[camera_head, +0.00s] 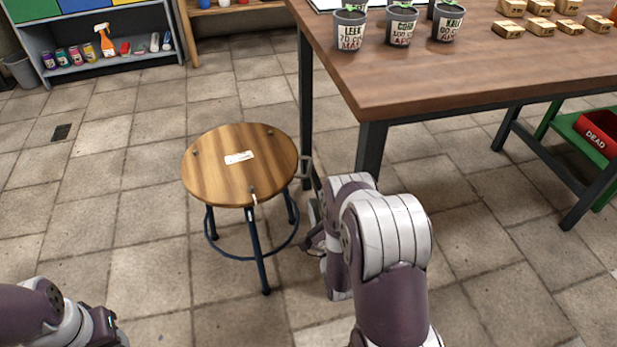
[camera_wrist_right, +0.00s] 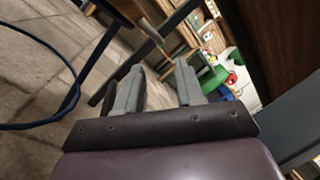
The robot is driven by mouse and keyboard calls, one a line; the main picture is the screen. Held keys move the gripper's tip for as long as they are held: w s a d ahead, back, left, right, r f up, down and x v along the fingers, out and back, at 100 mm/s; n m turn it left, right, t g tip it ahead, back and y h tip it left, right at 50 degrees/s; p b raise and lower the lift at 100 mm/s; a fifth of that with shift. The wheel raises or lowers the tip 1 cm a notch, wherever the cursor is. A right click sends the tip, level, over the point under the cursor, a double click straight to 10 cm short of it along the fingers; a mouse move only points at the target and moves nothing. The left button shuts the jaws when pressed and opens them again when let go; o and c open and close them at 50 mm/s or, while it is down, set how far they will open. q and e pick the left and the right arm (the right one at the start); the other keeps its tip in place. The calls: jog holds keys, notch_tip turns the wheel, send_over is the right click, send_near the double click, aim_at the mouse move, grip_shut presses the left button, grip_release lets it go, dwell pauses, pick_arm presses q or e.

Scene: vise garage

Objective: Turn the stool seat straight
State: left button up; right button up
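The stool's round wooden seat (camera_head: 235,178) is left of the table in the head view. A white label (camera_head: 239,157) lies on it, at a slight tilt. A small metal piece (camera_head: 253,194) shows near its front edge. The stool has dark blue legs and a foot ring, and the ring (camera_wrist_right: 72,95) also shows in the right wrist view. My right gripper (camera_head: 314,205) is low beside the stool's right side, partly hidden by my arm. In the right wrist view its two fingers (camera_wrist_right: 158,75) stand apart with nothing clearly held between them. My left arm is at the bottom left; its fingers are not visible.
A wooden table (camera_head: 430,85) with dark legs stands close right of the stool, bearing plant pots (camera_head: 402,28) and small boxes. A low shelf (camera_head: 105,60) with cans stands at the back left. A red bin (camera_head: 598,135) is far right. The tiled floor left of the stool is clear.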

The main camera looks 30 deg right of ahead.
aim_at(309, 166)
jog(key=b+x, duration=0.4)
jog(key=x, duration=0.6)
jog(key=shift+w+r, duration=0.1)
jog(key=shift+w, duration=0.25)
jog(key=shift+w+r, duration=0.15)
jog(key=shift+w, duration=0.05)
grip_shut()
